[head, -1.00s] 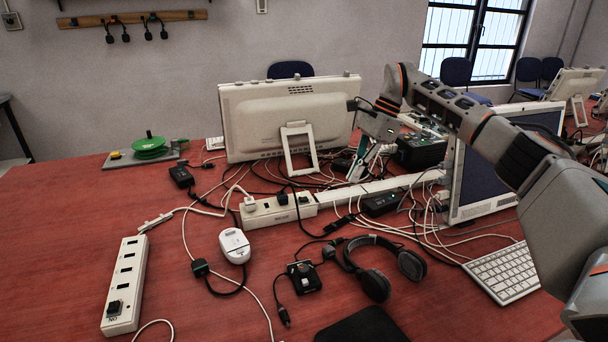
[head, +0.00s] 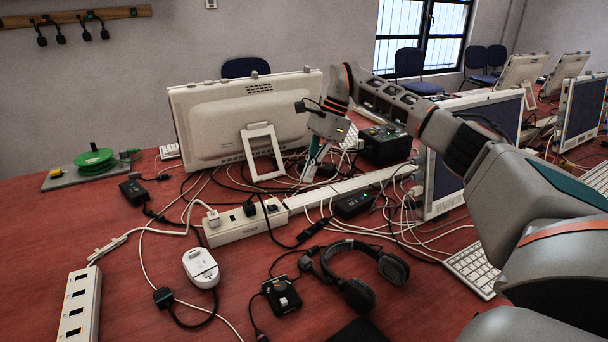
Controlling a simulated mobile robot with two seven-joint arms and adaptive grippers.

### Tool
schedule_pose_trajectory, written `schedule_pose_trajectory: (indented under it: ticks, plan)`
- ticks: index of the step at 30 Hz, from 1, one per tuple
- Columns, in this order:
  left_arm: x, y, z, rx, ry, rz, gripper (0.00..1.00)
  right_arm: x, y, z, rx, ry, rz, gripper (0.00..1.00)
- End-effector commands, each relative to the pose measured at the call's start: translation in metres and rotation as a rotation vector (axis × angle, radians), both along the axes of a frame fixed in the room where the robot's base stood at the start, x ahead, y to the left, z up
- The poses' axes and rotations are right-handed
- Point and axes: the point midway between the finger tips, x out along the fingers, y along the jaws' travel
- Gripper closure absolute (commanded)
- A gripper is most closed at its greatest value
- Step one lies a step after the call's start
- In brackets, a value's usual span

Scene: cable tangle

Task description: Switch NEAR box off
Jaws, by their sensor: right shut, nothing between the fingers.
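Two white power strips lie on the red table; I cannot read a NEAR label on either. One power strip (head: 80,305) is at the front left, its lower end cut off by the picture edge. The other power strip (head: 238,228) lies mid-table, with plugs in it and a dark switch or socket (head: 272,208) near its right end. My right gripper (head: 311,172) is shut and empty, pointing down over the cables behind the white cable duct (head: 365,184), beside the large monitor's stand (head: 262,150). It is apart from both strips. My left gripper is not in view.
Tangled cables run around the monitor (head: 215,125) and a black box (head: 385,145). A small black box (head: 353,205) lies by the duct. A white mouse-like device (head: 201,268), headphones (head: 365,272) and a keyboard (head: 470,270) lie nearer. The left table is mostly clear.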

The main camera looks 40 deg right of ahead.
Motion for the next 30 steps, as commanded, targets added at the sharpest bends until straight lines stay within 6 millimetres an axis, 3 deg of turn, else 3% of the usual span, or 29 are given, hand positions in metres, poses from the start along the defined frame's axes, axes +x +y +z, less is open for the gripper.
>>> schedule_pose_trajectory:
  ticks: [1,11,19,30]
  plan:
    - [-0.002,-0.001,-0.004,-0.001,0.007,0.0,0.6,0.0,0.004,-0.017,0.0,0.01,0.002,1.0]
    - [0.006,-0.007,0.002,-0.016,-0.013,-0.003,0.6,0.006,0.029,-0.075,0.0,0.009,0.002,1.0]
    - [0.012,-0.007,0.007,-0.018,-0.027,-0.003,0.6,0.015,0.061,-0.062,0.0,0.001,0.003,1.0]
    - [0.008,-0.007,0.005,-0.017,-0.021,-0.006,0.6,0.016,0.066,-0.061,-0.001,0.002,-0.001,1.0]
